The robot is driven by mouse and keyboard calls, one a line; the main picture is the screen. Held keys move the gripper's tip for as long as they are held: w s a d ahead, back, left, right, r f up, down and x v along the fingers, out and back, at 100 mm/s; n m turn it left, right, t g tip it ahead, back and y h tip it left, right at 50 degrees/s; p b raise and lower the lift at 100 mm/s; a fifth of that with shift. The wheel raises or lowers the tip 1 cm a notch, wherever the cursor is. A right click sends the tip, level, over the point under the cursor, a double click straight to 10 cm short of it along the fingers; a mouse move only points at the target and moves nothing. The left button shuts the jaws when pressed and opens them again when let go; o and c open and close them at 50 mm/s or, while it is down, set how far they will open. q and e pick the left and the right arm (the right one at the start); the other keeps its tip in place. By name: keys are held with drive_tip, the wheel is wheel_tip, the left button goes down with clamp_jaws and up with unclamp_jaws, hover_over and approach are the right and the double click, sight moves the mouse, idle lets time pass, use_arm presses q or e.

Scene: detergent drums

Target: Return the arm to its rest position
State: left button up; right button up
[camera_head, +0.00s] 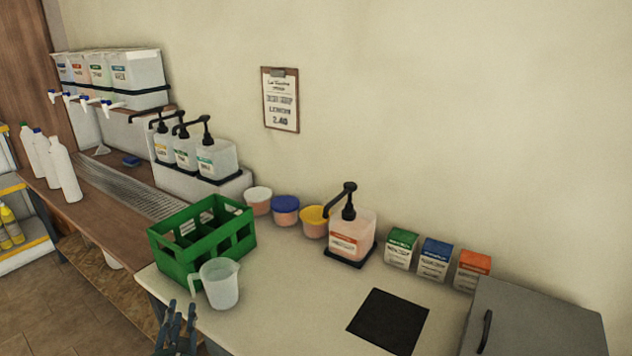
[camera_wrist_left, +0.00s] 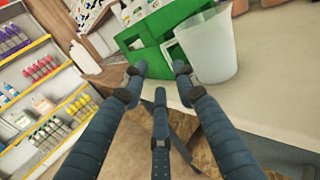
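My left gripper (camera_head: 177,322) shows at the bottom left of the head view, in front of the table's left front corner. In the left wrist view its dark blue fingers (camera_wrist_left: 157,85) are spread apart with nothing between them. A clear measuring jug (camera_head: 219,284) stands on the table beside the green crate (camera_head: 172,262), just beyond the gripper. The jug (camera_wrist_left: 207,47) and the crate (camera_wrist_left: 150,58) also show in the left wrist view, past the fingertips and apart from them. My right gripper is in neither view.
The pale table (camera_head: 290,310) holds a pump bottle (camera_head: 352,238), lidded tubs (camera_head: 285,210), small cartons (camera_head: 435,260), a black mat (camera_head: 388,321) and a grey box (camera_head: 540,318). A wooden counter (camera_head: 100,208) with white bottles (camera_head: 64,172) lies left. The table's front middle is clear.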

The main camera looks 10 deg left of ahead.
use_arm(q)
drive_tip(key=s+d+f+n+g, duration=0.1)
drive_tip(key=s+f+n+g, duration=0.25)
drive_tip(key=s+n, duration=0.5)
drive_tip(key=s+d+f+n+g, duration=0.1)
drive_tip(key=s+f+n+g, duration=0.3)
drive_tip(key=n, duration=0.8)
drive_tip(key=s+d+f+n+g+h, duration=0.2)
drive_tip(key=s+d+n+g+h, duration=0.15)
drive_tip(key=s+d, duration=0.5)
drive_tip(key=s+d+f+n+g+h, duration=0.2)
drive_tip(key=s+d+n+h, duration=0.25)
drive_tip(key=s+d, duration=0.45)
wheel_tip(320, 180, down, 28)
drive_tip(key=s+g+y, duration=0.1)
drive_tip(key=s, duration=0.1)
drive_tip(key=s+a+f+g, duration=0.1)
drive_tip(key=s+a+f, duration=0.1)
drive_tip(key=s+f, duration=1.1)
drive_tip(key=s, duration=0.3)
drive_tip(key=shift+f+g, duration=0.3)
drive_tip(key=shift+f, duration=0.1)
